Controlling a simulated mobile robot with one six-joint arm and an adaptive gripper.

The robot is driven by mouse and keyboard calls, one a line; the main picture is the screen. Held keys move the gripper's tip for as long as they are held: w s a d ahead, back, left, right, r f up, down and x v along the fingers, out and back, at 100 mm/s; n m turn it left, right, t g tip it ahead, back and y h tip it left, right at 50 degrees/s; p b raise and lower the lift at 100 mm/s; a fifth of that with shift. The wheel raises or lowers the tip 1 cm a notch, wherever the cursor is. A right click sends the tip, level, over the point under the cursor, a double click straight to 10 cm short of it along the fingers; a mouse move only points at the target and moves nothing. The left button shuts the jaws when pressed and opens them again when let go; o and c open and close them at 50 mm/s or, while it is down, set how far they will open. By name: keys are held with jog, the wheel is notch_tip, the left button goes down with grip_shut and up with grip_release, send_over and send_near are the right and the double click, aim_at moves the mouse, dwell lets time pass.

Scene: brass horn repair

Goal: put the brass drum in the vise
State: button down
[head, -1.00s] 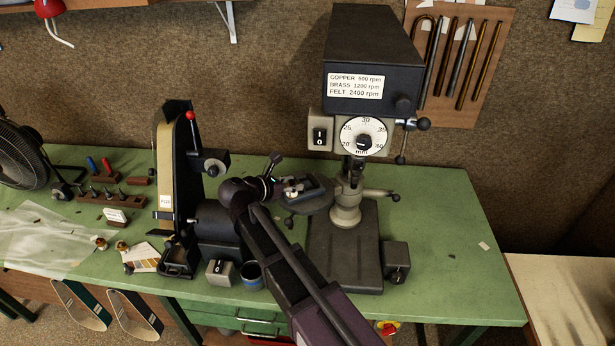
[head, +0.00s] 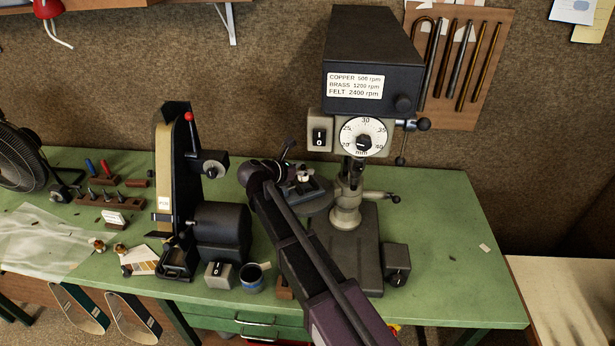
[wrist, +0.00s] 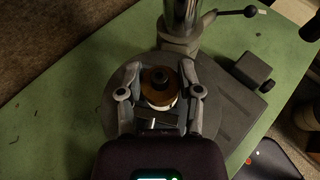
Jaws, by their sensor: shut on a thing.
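The brass drum (wrist: 150,97) is a short round piece with a brown-brass top, a dark hub and a pale band below. It also shows small in the head view (head: 303,177). My gripper (wrist: 160,74) is shut on the brass drum, one finger on each side. In the head view my arm hides most of my gripper. The grey vise (head: 318,192) stands on the drill press table, and part of it shows just below the drum in the wrist view (wrist: 158,124). The drum is over or at the vise; I cannot tell whether it touches the jaws.
The drill press (head: 372,70) rises right behind the vise, with its column and handle close to my gripper. The green bench (head: 455,235) is mostly clear on the right.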

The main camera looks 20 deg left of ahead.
jog(key=shift+w, duration=0.35)
jog(key=shift+w+f+b, duration=0.3)
jog(key=shift+f+b, duration=1.55)
jog(key=shift+f, duration=0.15)
jog(key=shift+c, duration=1.3)
grip_release()
jog(key=shift+s+r, duration=0.1)
jog(key=shift+r, duration=0.2)
jog(key=p+v, duration=0.4)
jog(key=v, duration=0.8)
jog(key=shift+p, duration=0.35)
